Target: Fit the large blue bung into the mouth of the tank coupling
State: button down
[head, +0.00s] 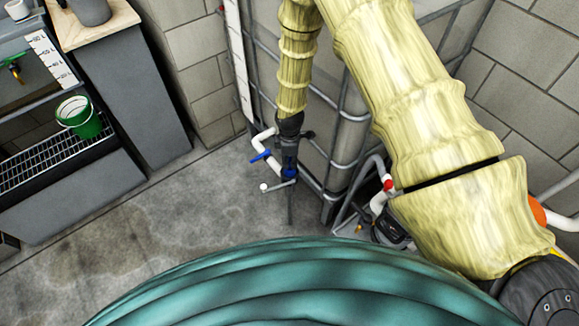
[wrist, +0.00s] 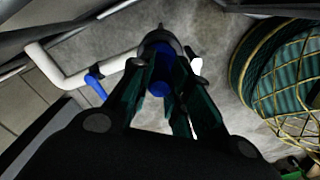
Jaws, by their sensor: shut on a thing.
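My gripper (wrist: 158,82) is shut on the large blue bung (wrist: 160,76), which shows between its dark fingers in the wrist view. In the head view my gripper (head: 290,158) points down beside the caged tank, with the blue of the bung (head: 289,173) at its tip. A grey rounded rim, seemingly the tank coupling (wrist: 160,38), lies just beyond the bung, in line with the white pipe (wrist: 110,66). The fingers hide much of the bung and the mouth. I cannot tell whether the bung is inside the mouth or only in front of it.
A blue valve handle (wrist: 95,84) sticks out from the white pipe, left of my gripper. The caged tank (head: 330,120) stands close behind. A coiled teal hose (wrist: 280,75) lies at the right. A green bucket (head: 80,117) stands on a grating. The concrete floor (head: 190,210) is clear.

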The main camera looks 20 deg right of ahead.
aim_at(290, 165)
notch_tip(290, 165, down, 4)
jog(key=shift+r+b, duration=0.25)
jog(key=shift+b, duration=0.75)
jog(key=shift+r, duration=0.1)
jog(key=c, duration=1.3)
grip_release()
notch_tip(290, 165, up, 12)
jog(key=shift+r+b, duration=0.1)
jog(key=shift+b, duration=0.3)
